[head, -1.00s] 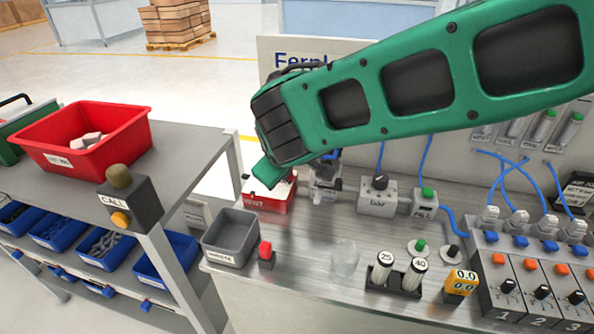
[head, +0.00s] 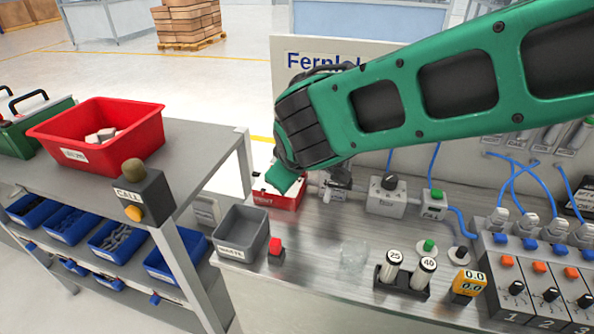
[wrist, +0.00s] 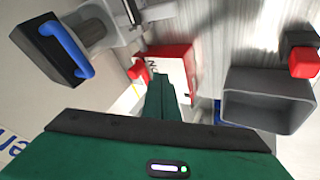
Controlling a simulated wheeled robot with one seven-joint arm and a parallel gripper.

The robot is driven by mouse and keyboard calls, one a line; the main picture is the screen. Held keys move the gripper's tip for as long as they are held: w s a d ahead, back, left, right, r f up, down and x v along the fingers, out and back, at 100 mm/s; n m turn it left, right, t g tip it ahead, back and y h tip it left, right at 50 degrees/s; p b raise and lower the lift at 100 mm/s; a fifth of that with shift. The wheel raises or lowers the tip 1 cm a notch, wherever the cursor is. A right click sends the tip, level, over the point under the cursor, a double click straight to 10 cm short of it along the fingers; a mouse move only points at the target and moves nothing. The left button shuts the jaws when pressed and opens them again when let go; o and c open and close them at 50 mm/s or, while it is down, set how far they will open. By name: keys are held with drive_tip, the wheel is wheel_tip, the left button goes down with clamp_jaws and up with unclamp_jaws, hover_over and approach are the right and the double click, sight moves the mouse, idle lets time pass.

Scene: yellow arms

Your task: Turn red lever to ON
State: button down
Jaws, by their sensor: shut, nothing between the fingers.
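A red box with a white top plate (head: 279,193) stands at the back left of the steel bench. In the wrist view the box (wrist: 166,51) lies just beyond my fingers, and dark letters on its white plate are partly covered. A small red knob-like piece (wrist: 138,72) sticks out at its left side; it looks like the lever, but its setting cannot be read. My gripper (head: 285,178) is shut and empty, its green fingers over or against the box. In the wrist view the gripper (wrist: 163,84) overlaps the plate; contact is unclear.
A grey bin (head: 242,236) and a red button (head: 275,246) stand in front of the box. Metal fittings (head: 330,187) and a grey knob box (head: 387,195) are to its right. A blue-handled fitting (wrist: 66,48) is close by in the wrist view.

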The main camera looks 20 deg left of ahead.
drive_tip(key=v, duration=1)
drive_tip(key=shift+s+d, duration=0.2)
drive_tip(key=shift+d, duration=0.1)
